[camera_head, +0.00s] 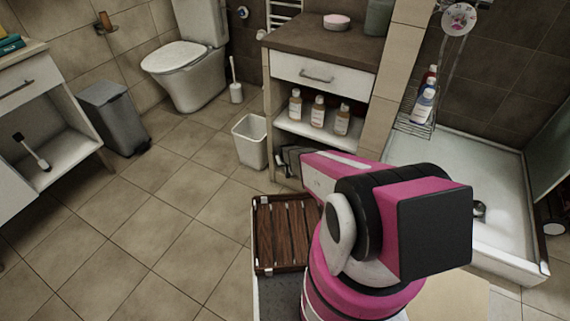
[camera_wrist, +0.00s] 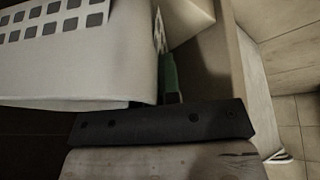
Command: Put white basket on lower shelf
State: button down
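A white basket with square holes (camera_wrist: 70,70) fills the upper left of the wrist view, close to the camera. In the head view, a plain white open-topped bin (camera_head: 249,145) stands on the floor against the right-hand cabinet; I cannot tell whether it is the same thing. That cabinet has a shelf (camera_head: 290,127) holding bottles; the space below it is mostly hidden by my arm. My gripper (camera_head: 287,162) is low at the cabinet's front, just right of the bin. Its fingers are not clear, so whether it holds anything cannot be told.
Several bottles (camera_head: 318,112) stand on the cabinet shelf. A slatted brown wooden tray (camera_head: 285,235) is below my arm. A grey bin (camera_head: 112,117), the toilet (camera_head: 188,75) and an open left cabinet (camera_head: 45,135) stand farther left. The tiled floor between is clear.

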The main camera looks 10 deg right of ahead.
jog(key=shift+f, duration=0.25)
jog(key=c, duration=1.2)
grip_release()
jog(key=shift+c, duration=0.2)
